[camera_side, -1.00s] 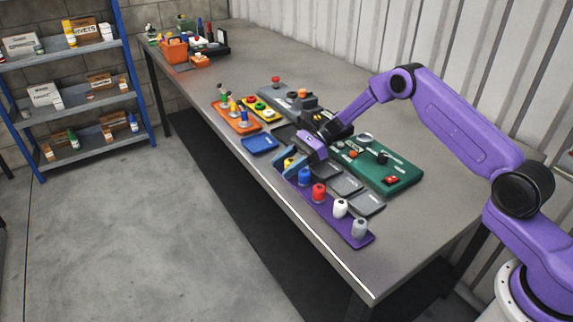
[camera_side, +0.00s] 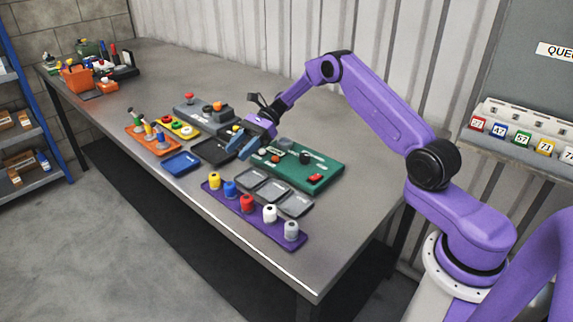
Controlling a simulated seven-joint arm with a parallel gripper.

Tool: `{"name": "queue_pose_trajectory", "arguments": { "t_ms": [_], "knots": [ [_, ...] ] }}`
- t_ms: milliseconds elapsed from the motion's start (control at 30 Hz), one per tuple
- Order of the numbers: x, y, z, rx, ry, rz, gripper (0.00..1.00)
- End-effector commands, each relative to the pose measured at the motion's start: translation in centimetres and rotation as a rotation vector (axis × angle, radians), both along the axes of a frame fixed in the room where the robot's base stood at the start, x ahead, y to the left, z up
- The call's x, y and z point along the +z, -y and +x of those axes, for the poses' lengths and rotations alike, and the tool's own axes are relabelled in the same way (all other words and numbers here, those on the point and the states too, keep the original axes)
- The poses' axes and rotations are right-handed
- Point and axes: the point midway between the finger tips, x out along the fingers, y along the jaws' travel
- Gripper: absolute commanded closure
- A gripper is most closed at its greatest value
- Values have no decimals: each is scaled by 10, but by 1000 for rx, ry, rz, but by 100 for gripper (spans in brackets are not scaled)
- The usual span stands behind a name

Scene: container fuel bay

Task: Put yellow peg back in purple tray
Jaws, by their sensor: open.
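The purple tray (camera_side: 256,222) lies near the table's front edge, with a row of pegs standing in it. The yellow peg (camera_side: 214,180) stands upright at the tray's left end. Beside it stand a blue peg (camera_side: 230,189), a red peg (camera_side: 247,204), a white peg (camera_side: 269,214) and a grey peg (camera_side: 291,231). My gripper (camera_side: 238,148) is open, with blue fingers. It is up and behind the yellow peg, apart from it, and appears empty.
Grey shallow trays (camera_side: 267,190) lie behind the purple tray, and a green panel (camera_side: 325,172) with knobs is right of my gripper. A blue tray (camera_side: 181,163) and an orange rack (camera_side: 153,139) of pegs lie left. The table's right end is clear.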

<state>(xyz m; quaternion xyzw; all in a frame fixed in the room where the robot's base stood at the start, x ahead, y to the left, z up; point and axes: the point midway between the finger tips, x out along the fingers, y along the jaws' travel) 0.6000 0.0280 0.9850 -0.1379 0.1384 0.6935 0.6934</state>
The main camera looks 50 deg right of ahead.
Motion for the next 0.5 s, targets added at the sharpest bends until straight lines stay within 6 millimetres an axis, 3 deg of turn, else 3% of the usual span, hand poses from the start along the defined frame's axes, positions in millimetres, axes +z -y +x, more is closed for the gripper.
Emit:
{"name": "queue_pose_trajectory", "arguments": {
  "t_ms": [133, 267, 367, 500],
  "knots": [
    [2, -3, -2, 13, 5, -7, 53],
    [11, -25, -16, 103, 44, -56, 53],
    [24, -52, -42, 238, 106, -125, 53],
    [42, -87, -92, 469, 224, -230, 53]
  ]
}}
